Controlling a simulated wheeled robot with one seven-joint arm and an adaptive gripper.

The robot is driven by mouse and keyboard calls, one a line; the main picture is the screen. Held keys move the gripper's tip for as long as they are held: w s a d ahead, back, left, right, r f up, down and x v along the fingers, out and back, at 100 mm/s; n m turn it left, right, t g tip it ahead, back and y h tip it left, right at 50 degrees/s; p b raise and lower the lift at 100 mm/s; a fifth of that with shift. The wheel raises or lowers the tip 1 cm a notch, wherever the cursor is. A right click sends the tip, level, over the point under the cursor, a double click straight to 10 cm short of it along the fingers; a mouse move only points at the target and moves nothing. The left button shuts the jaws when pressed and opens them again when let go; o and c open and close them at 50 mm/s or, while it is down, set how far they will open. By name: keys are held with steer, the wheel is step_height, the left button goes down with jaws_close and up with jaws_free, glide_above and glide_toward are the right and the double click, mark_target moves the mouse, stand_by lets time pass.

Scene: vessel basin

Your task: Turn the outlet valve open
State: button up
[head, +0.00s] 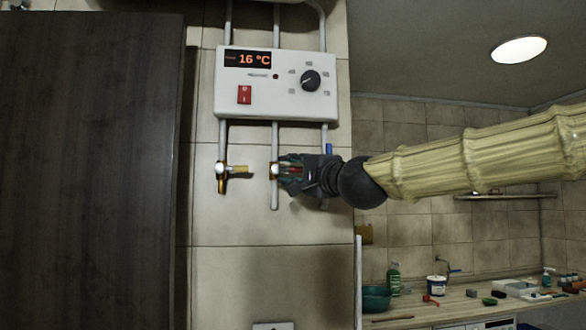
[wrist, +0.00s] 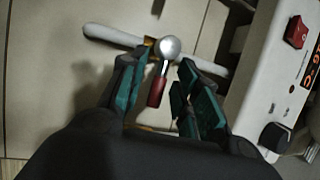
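A valve with a red handle sits on the middle pipe (head: 275,195) under the heater. The red handle (wrist: 156,90) shows in the wrist view with a round silver end (wrist: 170,48) beside the white pipe (wrist: 112,37). My gripper (head: 288,172) is at this valve, reaching in from the right. In the wrist view my gripper (wrist: 160,84) is open, its green-padded fingers on either side of the red handle, with gaps visible. In the head view the fingers hide most of the handle. A valve with a yellow handle (head: 238,169) is on the left pipe.
A white heater (head: 276,105) reading 16 °C hangs just above, with a red switch (head: 244,95) and a black knob (head: 311,80). A blue handle (head: 329,149) is close to my wrist on the right pipe. A dark panel (head: 90,170) stands at left.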

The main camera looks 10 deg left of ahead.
jaws_close()
steer(key=shift+d+r, duration=0.1)
steer(key=shift+d, duration=0.05)
